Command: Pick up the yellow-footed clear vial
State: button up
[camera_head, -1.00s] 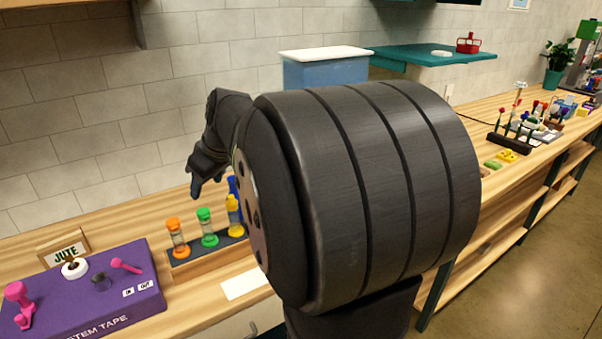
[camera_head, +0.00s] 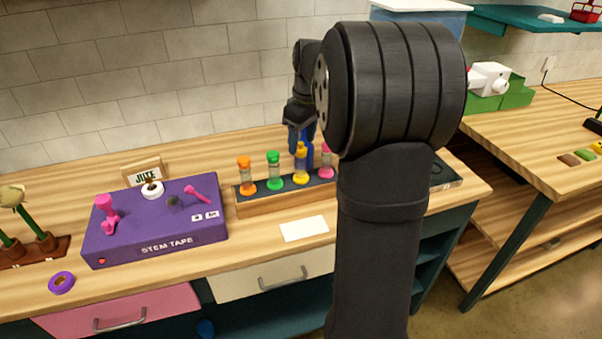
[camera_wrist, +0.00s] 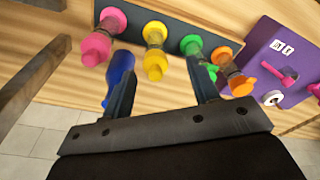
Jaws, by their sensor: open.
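The yellow-footed clear vial (camera_head: 301,164) has a yellow cap and stands upright in a long wooden rack (camera_head: 262,207) with a dark top. Orange (camera_head: 247,175), green (camera_head: 274,170) and pink (camera_head: 326,160) vials stand in the same row. My gripper (camera_head: 299,134) is above and behind the yellow vial, pointing down. In the wrist view, my gripper (camera_wrist: 163,68) is open and empty. The yellow vial (camera_wrist: 155,50) shows between the fingertips and just beyond them. I cannot tell whether a finger touches it. A blue object (camera_wrist: 120,68) shows beside the left finger, partly hidden.
A purple stem tape box (camera_head: 155,225) with pink parts stands left of the rack. A JUTE sign (camera_head: 146,172) is behind it. A white card (camera_head: 304,229) lies in front of the rack. The tiled wall is close behind my gripper.

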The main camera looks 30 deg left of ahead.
aim_at(301, 149)
jog(key=f, duration=0.4)
jog(key=w+a+f, duration=0.1)
jog(key=f, duration=0.2)
jog(key=shift+f, duration=0.1)
jog(key=shift+c, duration=0.2)
grip_shut()
